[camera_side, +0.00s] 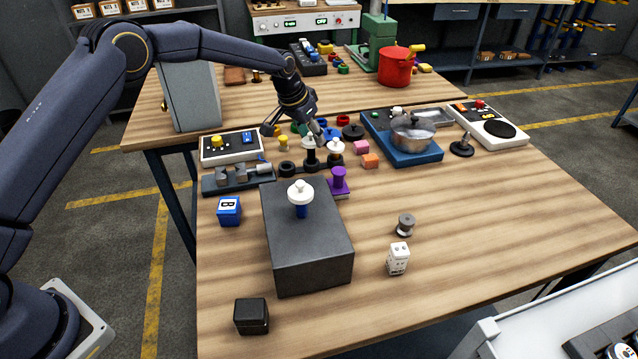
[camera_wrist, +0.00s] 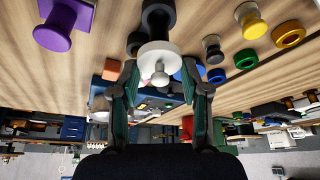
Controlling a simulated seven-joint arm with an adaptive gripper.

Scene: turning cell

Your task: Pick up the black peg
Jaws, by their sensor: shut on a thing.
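The black peg (camera_side: 310,157) has a white knobbed top and stands upright at the dark rack (camera_side: 288,169); I cannot tell whether it is clear of the rack. In the wrist view, the white top (camera_wrist: 157,62) lies between the fingers, with the black body (camera_wrist: 160,16) behind it. My gripper (camera_wrist: 157,72) is shut on the black peg, with one finger on each side. In the side view, my gripper (camera_side: 307,137) is at the peg's top. A second white-topped piece (camera_side: 335,148) stands close to the right of it.
A purple peg (camera_side: 339,179) stands nearby. A dark grey block (camera_side: 306,250) carries a white-topped blue peg (camera_side: 301,201). A pot (camera_side: 412,134) sits on a blue tray (camera_side: 421,155). Several coloured rings and pegs lie behind the rack. The table's right front is mostly clear.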

